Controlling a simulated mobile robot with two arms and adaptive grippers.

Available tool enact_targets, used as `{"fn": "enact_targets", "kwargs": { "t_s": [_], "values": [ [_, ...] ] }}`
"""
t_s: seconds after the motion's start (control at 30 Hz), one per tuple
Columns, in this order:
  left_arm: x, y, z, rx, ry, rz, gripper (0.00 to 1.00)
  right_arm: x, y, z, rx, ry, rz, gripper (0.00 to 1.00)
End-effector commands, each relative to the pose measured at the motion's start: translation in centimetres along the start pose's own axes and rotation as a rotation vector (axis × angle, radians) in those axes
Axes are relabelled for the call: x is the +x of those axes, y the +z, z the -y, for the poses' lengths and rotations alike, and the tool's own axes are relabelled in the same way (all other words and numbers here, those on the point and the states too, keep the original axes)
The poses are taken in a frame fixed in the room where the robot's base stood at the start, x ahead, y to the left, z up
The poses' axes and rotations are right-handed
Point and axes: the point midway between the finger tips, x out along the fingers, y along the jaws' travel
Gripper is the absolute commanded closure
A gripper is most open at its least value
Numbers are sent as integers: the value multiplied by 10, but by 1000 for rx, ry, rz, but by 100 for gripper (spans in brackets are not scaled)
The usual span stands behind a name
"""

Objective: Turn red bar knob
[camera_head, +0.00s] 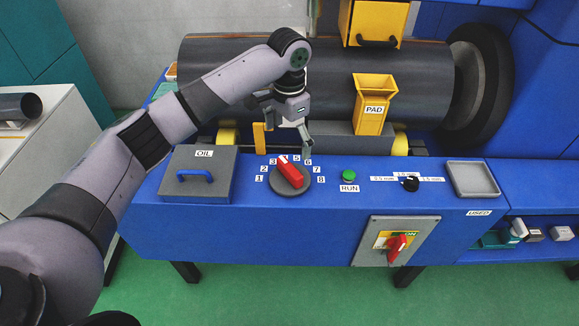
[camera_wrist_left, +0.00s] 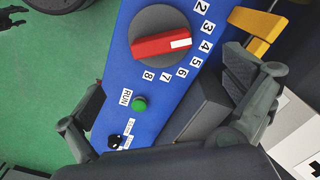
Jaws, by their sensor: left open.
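The red bar knob (camera_head: 290,176) sits on a round grey dial on the blue machine's front ledge. Numbers ring the dial, and the bar's white-marked end points at about 4. The knob also shows at the top of the left wrist view (camera_wrist_left: 155,45). My left gripper (camera_head: 284,132) is open and empty, above and behind the dial in the head view. In the left wrist view its fingers (camera_wrist_left: 165,85) are spread wide, with the knob beyond them and apart from both.
A green RUN button (camera_head: 348,175) and a black selector (camera_head: 410,184) are right of the dial. The OIL box (camera_head: 200,180) with a blue handle is left. A yellow PAD chute (camera_head: 373,105) and large dark cylinder (camera_head: 330,75) stand behind. A red switch (camera_head: 396,247) is below.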

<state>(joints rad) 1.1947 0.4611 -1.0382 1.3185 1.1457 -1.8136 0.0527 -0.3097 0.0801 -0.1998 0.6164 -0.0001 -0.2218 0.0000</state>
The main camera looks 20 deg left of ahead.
Motion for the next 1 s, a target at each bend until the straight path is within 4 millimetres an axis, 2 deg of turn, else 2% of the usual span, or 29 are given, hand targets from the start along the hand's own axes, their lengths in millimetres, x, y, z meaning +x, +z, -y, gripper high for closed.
{"fn": "enact_targets", "kwargs": {
  "t_s": [0.3, 0.5, 0.7, 1.0],
  "values": [
    [69, 0, 0, -1, 1, 3, 0, -10, -10, -2, 0, 2, -13, 58],
    [100, 0, 0, -2, 0, 1, 0, -13, -12, -2, 0, 2, -17, 58],
    [114, 0, 0, 0, -1, 0, 0, -14, -13, -2, 0, 2, -17, 58],
    [115, 0, 0, 0, -1, -1, 2, -14, -12, -2, 0, 2, -17, 58]
  ]
}}
